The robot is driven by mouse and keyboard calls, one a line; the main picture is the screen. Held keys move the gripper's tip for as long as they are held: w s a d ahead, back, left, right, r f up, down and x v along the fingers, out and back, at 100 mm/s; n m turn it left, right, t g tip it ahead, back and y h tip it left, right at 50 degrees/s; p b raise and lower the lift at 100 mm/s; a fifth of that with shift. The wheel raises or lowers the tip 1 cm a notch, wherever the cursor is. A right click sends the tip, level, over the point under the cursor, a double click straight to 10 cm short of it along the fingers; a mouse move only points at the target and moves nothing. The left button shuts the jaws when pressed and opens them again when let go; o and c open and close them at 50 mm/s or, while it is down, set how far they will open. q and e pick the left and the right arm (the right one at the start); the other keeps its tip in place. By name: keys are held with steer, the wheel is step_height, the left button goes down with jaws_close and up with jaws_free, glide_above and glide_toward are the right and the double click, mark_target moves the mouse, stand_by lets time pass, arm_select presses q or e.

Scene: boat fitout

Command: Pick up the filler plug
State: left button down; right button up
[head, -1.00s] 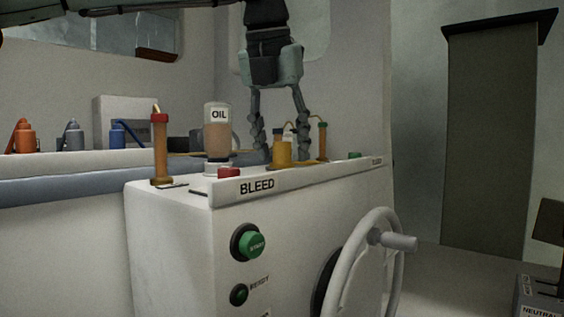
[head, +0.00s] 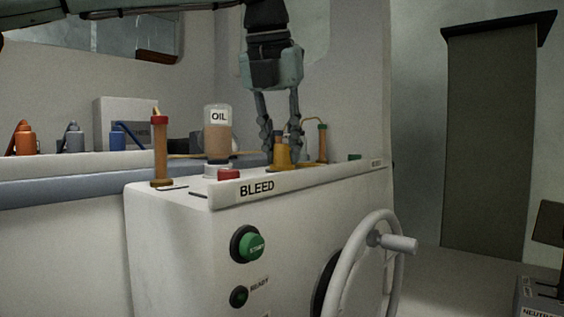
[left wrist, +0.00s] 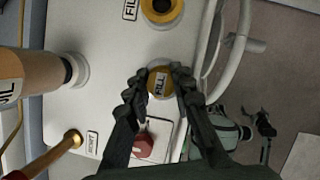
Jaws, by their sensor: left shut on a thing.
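In the head view my left gripper (head: 281,156) points straight down over the white console. A yellow body (head: 281,153) shows between its fingertips there, partly covered by them. The plug appears low against the console top; I cannot tell whether it touches.
A yellow ring with a dark hole (left wrist: 161,10) lies beyond the plug. The oil bottle (head: 217,132), an upright amber tube (head: 160,150) and a red part (head: 229,174) stand to the left. Another tube (head: 323,143) stands right. A handwheel (head: 345,270) is on the console's front.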

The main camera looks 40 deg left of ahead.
arm_select(q)
step_height(320, 180, up, 4)
steer(key=shift+a+r+p, duration=0.1)
steer(key=shift+r+p, duration=0.15)
steer(key=shift+p, duration=0.05)
steer(key=shift+s+a+r, duration=0.1)
steer(key=shift+s+r, duration=0.1)
steer(key=shift+s, duration=0.3)
steer(key=shift+s+a+r, duration=0.1)
steer(key=shift+s+r, duration=0.05)
steer(key=shift+s, duration=0.3)
steer(key=s+a+r, duration=0.3)
steer(key=s+r, duration=0.2)
steer(key=s, duration=0.4)
steer(key=shift+r, duration=0.3)
arm_select(e)
steer(key=shift+s+d+f, duration=0.1)
steer(key=shift+s+f, duration=0.05)
steer(key=shift+f, duration=0.25)
